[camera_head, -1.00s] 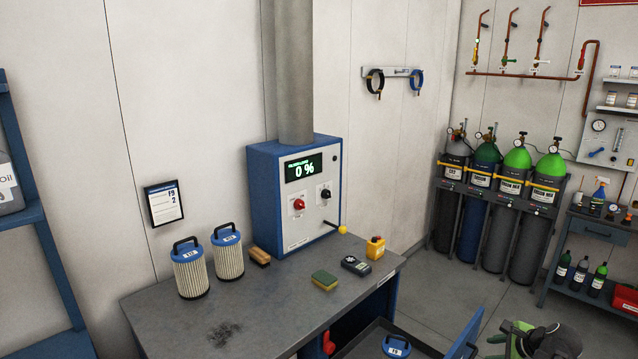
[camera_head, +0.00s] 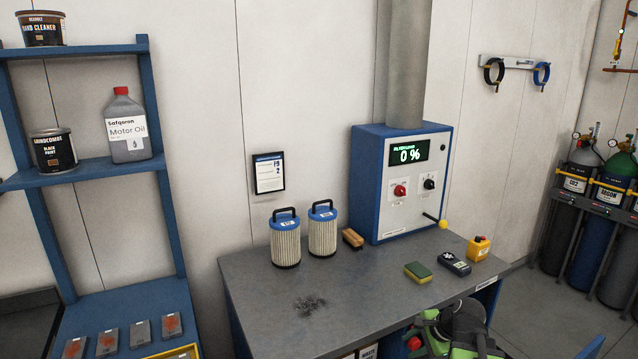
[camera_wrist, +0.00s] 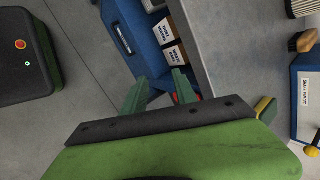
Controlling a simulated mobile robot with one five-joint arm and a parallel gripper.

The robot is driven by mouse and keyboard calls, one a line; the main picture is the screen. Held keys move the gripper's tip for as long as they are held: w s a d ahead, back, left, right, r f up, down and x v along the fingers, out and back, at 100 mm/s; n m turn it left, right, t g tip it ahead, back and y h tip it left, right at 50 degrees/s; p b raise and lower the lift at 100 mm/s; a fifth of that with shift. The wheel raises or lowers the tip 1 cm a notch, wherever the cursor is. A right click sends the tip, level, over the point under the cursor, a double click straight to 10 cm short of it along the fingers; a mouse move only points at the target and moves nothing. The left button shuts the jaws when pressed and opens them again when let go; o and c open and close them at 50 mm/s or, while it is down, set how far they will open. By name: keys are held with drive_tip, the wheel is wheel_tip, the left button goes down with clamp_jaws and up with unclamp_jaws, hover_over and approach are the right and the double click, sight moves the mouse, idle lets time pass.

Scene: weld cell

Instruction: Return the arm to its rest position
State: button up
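My arm, green and black, shows at the bottom right of the head view (camera_head: 460,332), in front of the workbench. My gripper (camera_wrist: 160,90) shows in the wrist view with its two green fingers apart. I see nothing held between them. Behind the fingers are the blue side of the bench and a small red part. In the head view the fingertips are hard to make out.
The grey workbench (camera_head: 262,312) carries two filters (camera_head: 285,243) (camera_head: 322,233), a brush (camera_head: 353,238), a sponge (camera_head: 417,272), a meter (camera_head: 454,263) and a yellow box (camera_head: 478,248). A blue control cabinet (camera_head: 365,190) stands behind. A blue shelf (camera_head: 95,172) stands left.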

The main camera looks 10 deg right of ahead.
drive_tip(key=s+a+f+n+g+h+b, duration=0.15)
drive_tip(key=a+f+n, duration=0.35)
drive_tip(key=a, duration=0.7)
drive_tip(key=s+a+f+n+g+y+b, duration=0.1)
drive_tip(key=a+f+n+g+b, duration=0.35)
drive_tip(key=a, duration=0.75)
drive_tip(key=s+d+n+h, duration=0.1)
drive_tip(key=n, duration=0.1)
drive_tip(key=s+d+n+p, duration=0.1)
drive_tip(key=n, duration=0.1)
drive_tip(key=s+d+n+h+p, duration=0.1)
drive_tip(key=n, duration=0.2)
drive_tip(key=shift+d+r+h, duration=0.35)
drive_tip(key=shift+r, duration=0.05)
drive_tip(key=shift+s, duration=0.1)
